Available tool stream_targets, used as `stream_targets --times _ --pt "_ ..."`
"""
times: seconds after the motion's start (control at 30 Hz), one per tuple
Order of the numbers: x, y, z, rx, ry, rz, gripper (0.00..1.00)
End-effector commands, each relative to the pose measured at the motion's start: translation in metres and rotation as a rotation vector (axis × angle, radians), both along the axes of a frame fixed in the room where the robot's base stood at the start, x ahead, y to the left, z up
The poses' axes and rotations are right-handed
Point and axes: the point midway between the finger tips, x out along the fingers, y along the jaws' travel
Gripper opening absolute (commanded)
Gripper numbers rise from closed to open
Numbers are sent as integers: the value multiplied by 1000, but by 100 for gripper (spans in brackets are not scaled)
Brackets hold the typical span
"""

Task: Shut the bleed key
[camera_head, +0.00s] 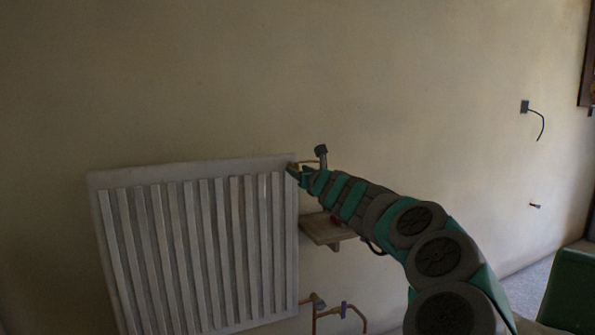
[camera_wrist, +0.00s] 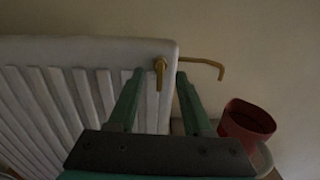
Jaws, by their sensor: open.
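The bleed key (camera_wrist: 205,62) is a thin brass-coloured bent rod at the top right corner of the white radiator (camera_head: 190,168). In the wrist view its bar runs to the right from a brass fitting (camera_wrist: 160,68) and its end bends down. My gripper (camera_wrist: 160,76) is open, with one green finger on each side of the fitting in that view. I cannot tell whether the fingers touch it. In the head view my gripper (camera_head: 296,172) is at the radiator's top right corner, and the key is mostly hidden there.
A small wooden shelf (camera_head: 322,232) is on the wall right of the radiator, below my arm. A red cup-like container (camera_wrist: 246,122) shows in the wrist view. Copper pipes (camera_head: 340,312) run below. A green object (camera_head: 570,290) stands at the far right.

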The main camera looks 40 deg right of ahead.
Motion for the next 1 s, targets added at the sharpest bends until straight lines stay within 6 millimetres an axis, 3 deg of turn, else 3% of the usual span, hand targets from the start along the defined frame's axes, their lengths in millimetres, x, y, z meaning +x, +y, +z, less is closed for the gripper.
stream_targets --times 0.17,1.0 --pt "-8 2 0 2 -3 1 50" --pt "-96 23 1 -1 -2 1 50"
